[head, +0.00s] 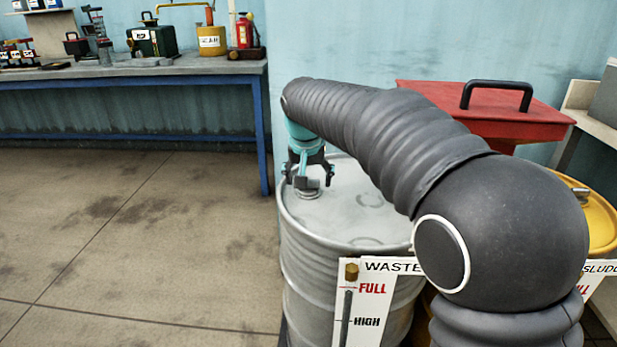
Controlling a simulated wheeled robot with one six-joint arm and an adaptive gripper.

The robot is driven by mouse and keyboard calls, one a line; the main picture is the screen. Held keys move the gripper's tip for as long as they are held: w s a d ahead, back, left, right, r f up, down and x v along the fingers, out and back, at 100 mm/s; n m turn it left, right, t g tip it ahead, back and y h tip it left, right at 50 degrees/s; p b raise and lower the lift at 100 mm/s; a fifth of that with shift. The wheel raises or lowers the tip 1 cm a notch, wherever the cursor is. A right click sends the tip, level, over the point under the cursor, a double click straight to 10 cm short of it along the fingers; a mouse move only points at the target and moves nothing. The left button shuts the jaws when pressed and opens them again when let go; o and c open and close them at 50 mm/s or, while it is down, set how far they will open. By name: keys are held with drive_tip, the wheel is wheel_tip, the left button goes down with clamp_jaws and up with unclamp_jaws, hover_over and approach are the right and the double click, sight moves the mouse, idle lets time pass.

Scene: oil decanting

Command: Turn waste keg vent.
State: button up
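The grey metal waste keg (345,265) stands at the centre, behind a white gauge sign (368,300) reading WASTE, FULL and HIGH. A small grey vent fitting (308,192) sits on its lid near the left rim. My gripper (309,179) points down right over this fitting. Its dark fingers are spread, one to the left and one to the right of the fitting's grey top. The right finger looks apart from it. Contact on the left side is too small to tell. My arm covers the right part of the lid.
A yellow drum (598,215) marked SLUDGE stands at the right, partly behind my arm. A red box with a black handle (480,110) is behind the keg. A blue-legged workbench (150,68) with tools stands at the back left. The floor (120,240) at left is clear.

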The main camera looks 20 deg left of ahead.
drive_tip(key=shift+r, duration=0.1)
drive_tip(key=a+v, duration=0.1)
drive_tip(key=v, duration=1)
drive_tip(key=shift+s+d+r, duration=0.25)
drive_tip(key=shift+d+r, duration=0.1)
drive_tip(key=shift+d, duration=0.15)
